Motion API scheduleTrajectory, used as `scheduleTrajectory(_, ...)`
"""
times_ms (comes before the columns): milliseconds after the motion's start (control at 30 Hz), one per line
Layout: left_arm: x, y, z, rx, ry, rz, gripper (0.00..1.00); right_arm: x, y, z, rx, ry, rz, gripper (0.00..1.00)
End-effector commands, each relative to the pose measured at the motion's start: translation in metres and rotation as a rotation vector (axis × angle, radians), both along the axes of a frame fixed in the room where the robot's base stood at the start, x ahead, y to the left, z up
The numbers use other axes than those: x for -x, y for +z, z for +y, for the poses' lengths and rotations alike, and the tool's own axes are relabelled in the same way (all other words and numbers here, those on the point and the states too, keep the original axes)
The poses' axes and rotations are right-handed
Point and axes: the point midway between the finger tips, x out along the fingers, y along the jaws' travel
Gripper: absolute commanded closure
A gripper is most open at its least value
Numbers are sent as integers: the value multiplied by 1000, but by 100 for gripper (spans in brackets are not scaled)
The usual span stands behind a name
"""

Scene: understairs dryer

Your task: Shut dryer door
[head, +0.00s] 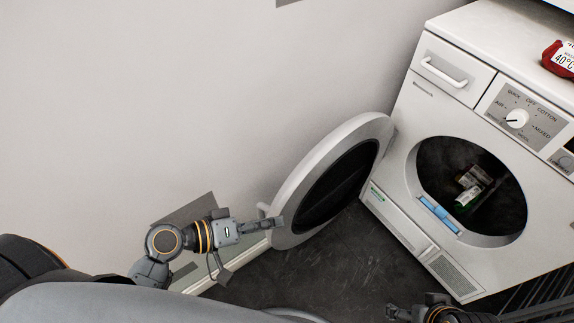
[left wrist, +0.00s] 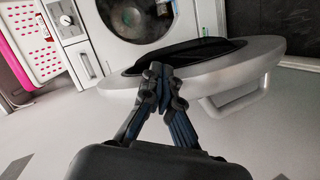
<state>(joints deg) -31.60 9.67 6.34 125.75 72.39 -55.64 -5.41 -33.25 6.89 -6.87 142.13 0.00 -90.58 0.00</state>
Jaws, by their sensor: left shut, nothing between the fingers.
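The white dryer (head: 407,180) stands at the right of the head view, its round opening (head: 425,195) uncovered. Its round door (head: 300,188), with a white rim and dark inner face, hangs wide open on the left side of the dryer. My left gripper (head: 279,221) is shut and empty at the door's lower left edge. In the left wrist view its closed fingers (left wrist: 160,82) overlap the near rim of the door (left wrist: 215,75); I cannot tell whether they touch. The door handle (left wrist: 235,94) is right of the fingers. My right gripper (head: 391,312) is at the bottom edge, its fingers unclear.
A red item (head: 556,55) sits on top. A pink-edged basket (left wrist: 28,45) shows left in the wrist view. Dark floor (head: 335,262) is clear.

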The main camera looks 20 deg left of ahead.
Motion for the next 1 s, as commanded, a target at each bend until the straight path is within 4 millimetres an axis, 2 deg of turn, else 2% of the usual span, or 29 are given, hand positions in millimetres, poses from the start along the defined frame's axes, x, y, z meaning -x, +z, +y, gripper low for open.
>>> scheduleTrajectory(200,-33,30,38,292,193,-26,100,0,0,0,0,0,0,20)
scheduleTrajectory(300,-42,38,54,374,257,-31,100,0,0,0,0,0,-1,20)
scheduleTrajectory(400,-47,42,61,415,287,-32,100,0,0,0,0,0,-1,20)
scheduleTrajectory(567,-60,43,53,426,292,-33,100,0,2,0,0,0,-1,20)
scheduleTrajectory(800,-95,42,26,425,291,-35,100,0,8,0,0,0,0,20)
scheduleTrajectory(1000,-117,39,8,423,291,-32,100,0,10,0,0,0,0,20)
